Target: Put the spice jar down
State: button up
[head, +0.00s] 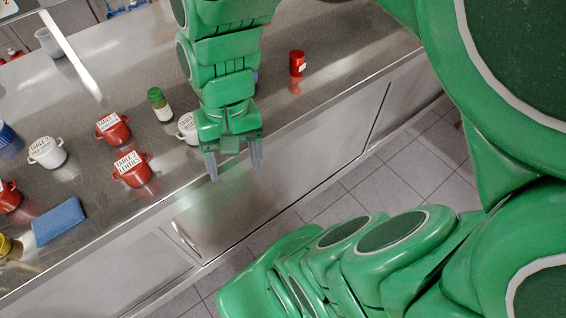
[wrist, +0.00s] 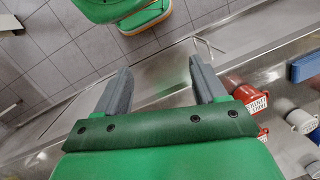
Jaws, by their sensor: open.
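My gripper (head: 235,170) is open and empty, with its fingers pointing down over the front edge of the steel counter (head: 75,95). Its two fingers also show apart in the wrist view (wrist: 160,66), with nothing between them. A small jar with a green cap (head: 159,106) stands upright on the counter, left of my gripper. A red jar with a pale label (head: 297,64) stands upright on the counter to the right of my arm. I cannot tell which of the two is the spice jar. My arm hides part of the counter.
Red labelled pots (head: 132,170) and white labelled pots (head: 47,152) stand left of my gripper; one white pot is close beside it. A blue sponge (head: 59,221) lies near the front edge. Bare counter surrounds the red jar. Tiled floor (head: 395,165) lies below.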

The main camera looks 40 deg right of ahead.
jog(key=s+n, duration=0.1)
jog(key=s+d+n+h, duration=0.1)
jog(key=s, duration=0.1)
jog(key=s+n, duration=0.1)
jog(key=shift+s+d+h, duration=0.25)
jog(key=shift+d+h, duration=0.05)
dwell(0.9)
